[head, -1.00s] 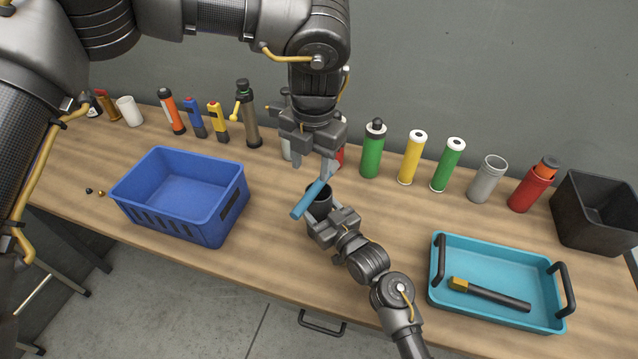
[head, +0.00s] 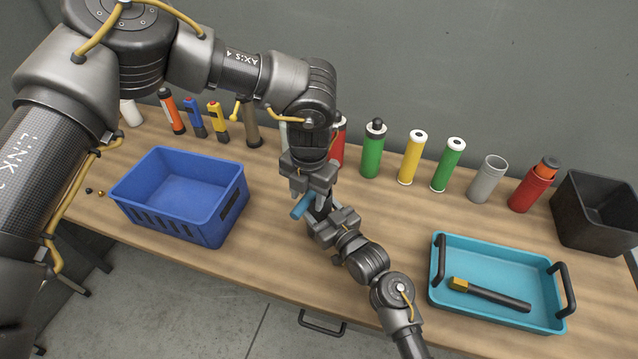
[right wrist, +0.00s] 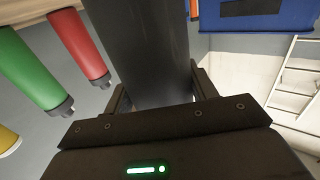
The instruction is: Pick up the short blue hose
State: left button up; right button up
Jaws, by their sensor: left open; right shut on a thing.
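The short blue hose (head: 301,207) shows as a tilted blue tube below my left gripper. Its upper part is hidden behind that gripper. My left gripper (head: 312,198) is open, reaching down at the hose; I cannot tell whether its fingers touch it. My right gripper (head: 327,220) is shut on a dark cylinder (right wrist: 155,50), which fills the space between its fingers in the right wrist view. In the head view the dark cylinder is mostly hidden behind the left gripper and close beside the hose. I cannot tell whether the hose rests in it.
A blue crate (head: 180,200) stands on the left. A turquoise tray (head: 490,262) with a black, yellow-ended tool (head: 488,294) is on the right. A black bin (head: 596,212) stands at far right. Several coloured cylinders line the back. The wood between crate and tray is mostly clear.

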pick_arm(q)
grip_shut()
dwell(0.3)
jog(key=shift+r, duration=0.1)
notch_tip(320, 180, up, 10)
jog(key=s+d+n+g+h, duration=0.3)
jog(key=d+n+g, duration=0.1)
jog(key=d+n, duration=0.2)
jog(key=s+d+n+g+h, duration=0.2)
jog(key=s+d+n+g, duration=0.2)
jog(key=d+n, duration=0.3)
jog(key=w+a+r+n+t+h, duration=0.8)
jog(key=w+a+n+t+h, duration=0.2)
jog(key=a+n+t+h, duration=0.2)
jog(key=shift+a+r+n+t+h, duration=0.15)
jog(key=shift+r+n+t+h, duration=0.25)
jog(key=shift+n, duration=0.7)
